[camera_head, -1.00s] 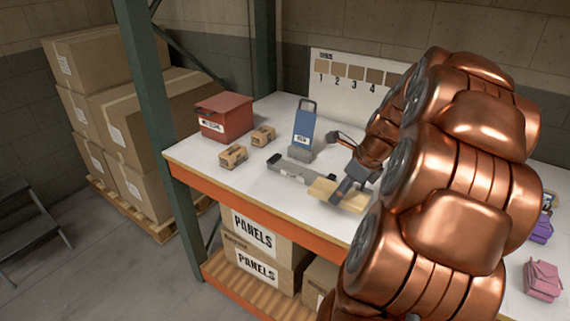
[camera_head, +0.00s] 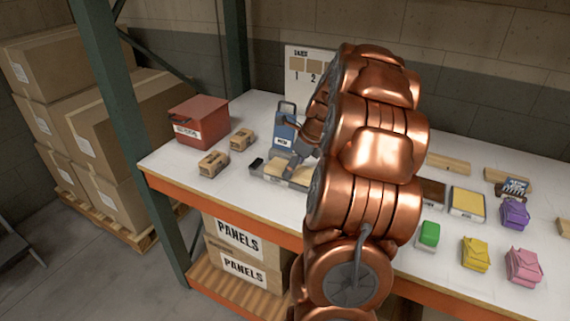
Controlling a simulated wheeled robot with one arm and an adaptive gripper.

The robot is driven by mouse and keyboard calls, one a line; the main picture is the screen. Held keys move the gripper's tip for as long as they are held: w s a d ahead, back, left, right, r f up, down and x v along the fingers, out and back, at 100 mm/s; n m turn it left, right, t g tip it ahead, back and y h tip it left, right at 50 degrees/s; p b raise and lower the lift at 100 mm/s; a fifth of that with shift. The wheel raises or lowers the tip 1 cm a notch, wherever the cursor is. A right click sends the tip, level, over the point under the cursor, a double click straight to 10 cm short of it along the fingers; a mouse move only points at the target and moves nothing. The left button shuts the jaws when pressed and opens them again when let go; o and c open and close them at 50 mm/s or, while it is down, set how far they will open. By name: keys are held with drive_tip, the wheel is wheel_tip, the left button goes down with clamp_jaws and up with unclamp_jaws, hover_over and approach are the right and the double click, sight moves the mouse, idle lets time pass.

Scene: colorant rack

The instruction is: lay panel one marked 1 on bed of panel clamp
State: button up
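The panel clamp (camera_head: 266,177) is a low grey bed with a black piece at its left end, near the front of the workbench. A pale yellow wooden panel (camera_head: 301,177) is at the right part of the clamp bed, low over it or on it; I cannot tell whether it rests there. No number is readable on it. My gripper (camera_head: 302,161) is right at the panel, pointing down. Its fingertips are small and partly hidden, so their grip is unclear. My copper arm hides the area to the right of the panel.
A blue stand (camera_head: 285,128) is just behind the clamp. Two small cartons (camera_head: 213,164) and a red box (camera_head: 199,122) stand left. A numbered board (camera_head: 298,68) leans at the back. Green (camera_head: 429,233), yellow (camera_head: 475,253), pink (camera_head: 523,265) and purple items lie right.

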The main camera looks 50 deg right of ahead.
sight(285, 166)
drive_tip(key=w, duration=0.1)
drive_tip(key=w+d+p, duration=0.1)
drive_tip(key=w, duration=0.3)
drive_tip(key=shift+w+d+f, duration=0.1)
drive_tip(key=shift+d+f, duration=0.1)
drive_tip(key=shift+d, duration=0.15)
drive_tip(key=shift+f+p, duration=0.85)
drive_tip(key=shift+f, duration=0.9)
drive_tip(key=shift+f, duration=0.15)
drive_tip(key=o, duration=1.3)
drive_tip(key=b+v, duration=0.2)
drive_tip(key=v, duration=1)
drive_tip(key=shift+b, duration=0.4)
